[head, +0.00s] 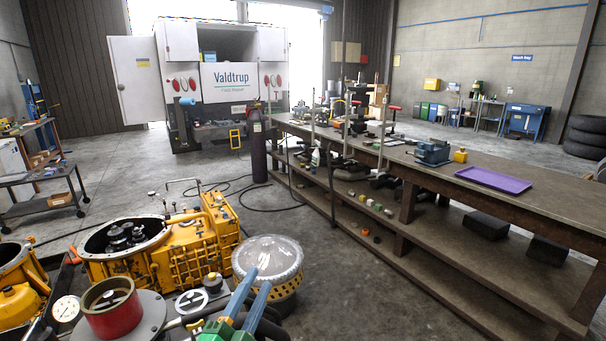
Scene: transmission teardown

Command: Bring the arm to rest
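My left gripper (261,276) comes in at the bottom centre, with two long blue fingers and green parts at their base. The fingers run side by side with a gap between them, and I see nothing held there. In the picture their tips overlap the clear round lid of a yellow drum (268,258); I cannot tell whether they touch it. The lower part of the arm is cut off by the bottom edge. My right gripper is not in view.
An orange transmission housing (185,258) stands left of the drum. A red cylinder (110,305) and a dial gauge (66,309) are at bottom left. A long workbench (540,208) with a purple tray (493,181) runs along the right. Concrete floor (340,290) is clear between drum and bench.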

